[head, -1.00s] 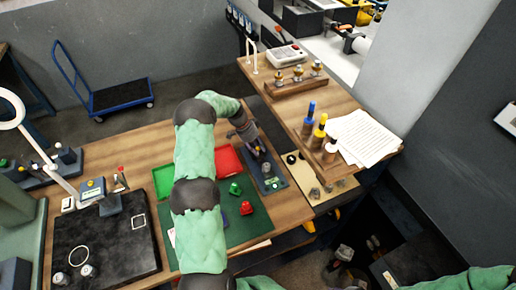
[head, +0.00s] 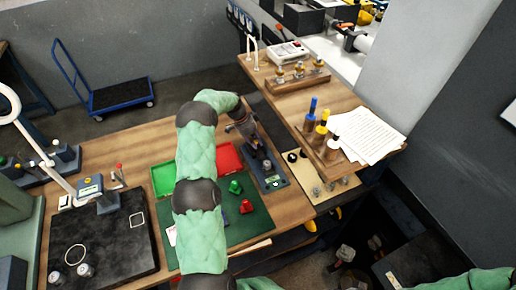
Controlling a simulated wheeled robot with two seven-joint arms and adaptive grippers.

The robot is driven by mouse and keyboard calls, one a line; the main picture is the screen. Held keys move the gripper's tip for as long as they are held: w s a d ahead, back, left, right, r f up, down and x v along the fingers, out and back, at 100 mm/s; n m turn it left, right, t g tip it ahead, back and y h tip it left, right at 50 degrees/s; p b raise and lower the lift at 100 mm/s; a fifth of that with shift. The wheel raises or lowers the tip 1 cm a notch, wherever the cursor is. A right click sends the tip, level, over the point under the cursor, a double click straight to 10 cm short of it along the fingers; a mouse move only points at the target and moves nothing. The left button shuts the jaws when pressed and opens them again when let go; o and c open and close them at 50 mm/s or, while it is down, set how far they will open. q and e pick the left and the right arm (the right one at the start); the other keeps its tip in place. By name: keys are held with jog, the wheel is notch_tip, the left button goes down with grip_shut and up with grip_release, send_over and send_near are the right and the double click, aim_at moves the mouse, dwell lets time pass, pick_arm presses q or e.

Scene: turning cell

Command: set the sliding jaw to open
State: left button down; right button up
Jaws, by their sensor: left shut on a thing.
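A small dark blue-grey fixture (head: 277,183) with a pale label stands at the right part of the wooden bench, beside the green mat. My left gripper (head: 259,150) reaches over its far end from the left and is shut on a part there, which looks like the sliding jaw. The fingers largely hide that part, so its exact position along the fixture cannot be read. A grey knob-like piece (head: 267,165) shows just in front of the fingers. A dark gripper-like shape (head: 344,258) at the lower right may be my right gripper; its fingers are unclear.
Red (head: 229,158) and green (head: 164,179) trays lie left of the fixture. Green (head: 235,187) and red (head: 246,207) pieces sit on the mat (head: 250,226). A beige board (head: 315,182) with small parts is close on the right, below a raised shelf (head: 290,103) with handled tools.

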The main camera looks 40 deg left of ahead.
pick_arm(q)
jog(key=shift+w+a+f, duration=0.1)
jog(key=shift+w+a, duration=0.05)
jog(key=shift+a, duration=0.15)
jog(key=shift+r, duration=0.2)
jog(key=shift+a, duration=0.1)
jog(key=c, duration=1.4)
grip_release()
jog(key=shift+w+f, duration=0.1)
jog(key=v, duration=1.2)
